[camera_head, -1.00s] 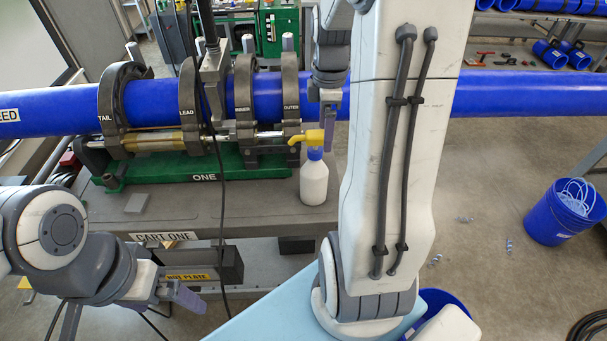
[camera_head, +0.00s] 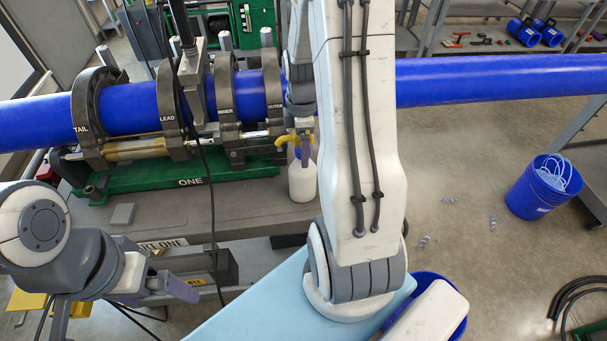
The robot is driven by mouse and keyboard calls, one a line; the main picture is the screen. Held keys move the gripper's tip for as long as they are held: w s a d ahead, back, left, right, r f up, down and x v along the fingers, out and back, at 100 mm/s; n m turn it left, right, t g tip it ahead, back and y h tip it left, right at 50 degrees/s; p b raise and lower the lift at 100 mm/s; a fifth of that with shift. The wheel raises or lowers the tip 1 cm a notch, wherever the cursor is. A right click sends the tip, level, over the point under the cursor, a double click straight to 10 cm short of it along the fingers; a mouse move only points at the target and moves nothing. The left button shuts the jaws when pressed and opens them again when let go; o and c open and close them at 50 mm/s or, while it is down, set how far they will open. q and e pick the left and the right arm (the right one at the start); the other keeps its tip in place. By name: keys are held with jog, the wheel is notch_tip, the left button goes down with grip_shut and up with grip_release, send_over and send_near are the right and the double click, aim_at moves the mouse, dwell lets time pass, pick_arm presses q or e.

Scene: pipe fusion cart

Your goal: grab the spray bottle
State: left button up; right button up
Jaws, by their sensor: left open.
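The spray bottle (camera_head: 302,184) stands upright on the grey cart top, near its right edge. It has a white body, a blue collar and a yellow spray head. My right gripper (camera_head: 305,150) is at the spray head, with a finger overlapping the head and collar in the picture. My own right arm hides much of that gripper, and I cannot tell whether its jaws touch or hold the bottle. My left gripper (camera_head: 122,303) is low at the left, open and empty, well away from the bottle, in front of the cart.
A long blue pipe (camera_head: 450,82) runs across behind the bottle, through the dark clamps of a green fusion machine (camera_head: 150,187). A small grey block (camera_head: 122,214) lies on the cart top. A blue bucket (camera_head: 543,188) stands on the floor at right.

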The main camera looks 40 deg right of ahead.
jog(key=shift+f, duration=0.9)
grip_shut()
dwell(0.7)
